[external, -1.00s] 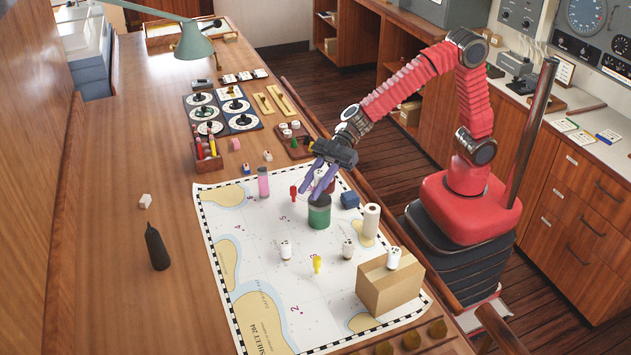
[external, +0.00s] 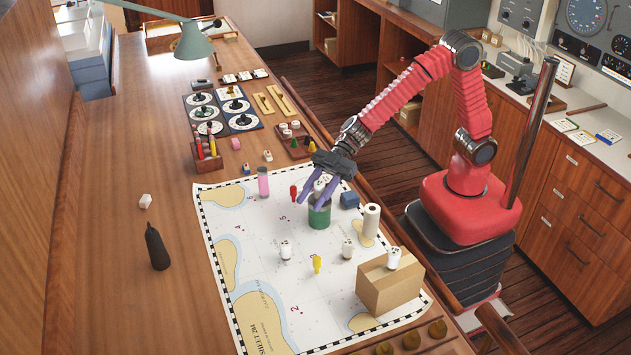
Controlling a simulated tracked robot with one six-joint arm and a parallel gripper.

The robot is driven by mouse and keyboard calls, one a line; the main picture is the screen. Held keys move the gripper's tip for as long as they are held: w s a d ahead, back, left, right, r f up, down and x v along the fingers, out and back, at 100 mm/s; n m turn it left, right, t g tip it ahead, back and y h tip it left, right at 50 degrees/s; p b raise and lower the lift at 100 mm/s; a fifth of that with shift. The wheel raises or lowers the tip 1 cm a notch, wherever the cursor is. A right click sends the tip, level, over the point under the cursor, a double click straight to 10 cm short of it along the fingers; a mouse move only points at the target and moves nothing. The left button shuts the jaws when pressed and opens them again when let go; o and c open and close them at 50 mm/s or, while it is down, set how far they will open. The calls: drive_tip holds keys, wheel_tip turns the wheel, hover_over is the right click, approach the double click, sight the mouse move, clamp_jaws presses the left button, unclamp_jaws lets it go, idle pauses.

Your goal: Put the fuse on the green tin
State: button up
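The green tin (external: 319,217) stands upright on the chart. A white fuse (external: 319,186) with dark marks on its top shows just above the tin, between my fingers, and seems to stand on its lid. My gripper (external: 311,204) points down over the tin, its two purple fingers spread apart on either side of the fuse. The fuse's lower end and the tin's top are partly hidden by the fingers. Similar white pieces stand on the chart (external: 285,251), nearer the box (external: 347,249) and on the cardboard box's top (external: 394,257).
A blue block (external: 349,200) and a white roll (external: 371,221) stand right of the tin. A red piece (external: 293,192) and a pink cylinder (external: 263,184) are to its left. A yellow piece (external: 317,264) and the cardboard box (external: 389,288) are nearer. The chart's left side is clear.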

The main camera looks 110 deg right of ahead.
drive_tip(key=shift+o, duration=0.8)
drive_tip(key=shift+r, duration=0.1)
drive_tip(key=v, duration=1.2)
drive_tip(key=s+d+r+m+t+h, duration=0.1)
drive_tip(key=s+d+r+m+h, duration=0.5)
drive_tip(key=s+d+h, duration=0.35)
drive_tip(key=s+a+f+g, duration=0.2)
drive_tip(key=s+f, duration=0.1)
drive_tip(key=s, duration=0.3)
drive_tip(key=s+a+f+g+y, duration=0.1)
drive_tip(key=s+a+f+g, duration=0.1)
drive_tip(key=s, duration=0.5)
drive_tip(key=s+a+f+g+y, duration=0.1)
drive_tip(key=s+f+g, duration=0.1)
drive_tip(key=s+f, duration=0.2)
drive_tip(key=s, duration=0.3)
drive_tip(key=shift+a+m+g, duration=0.3)
drive_tip(key=shift+a+m, duration=0.1)
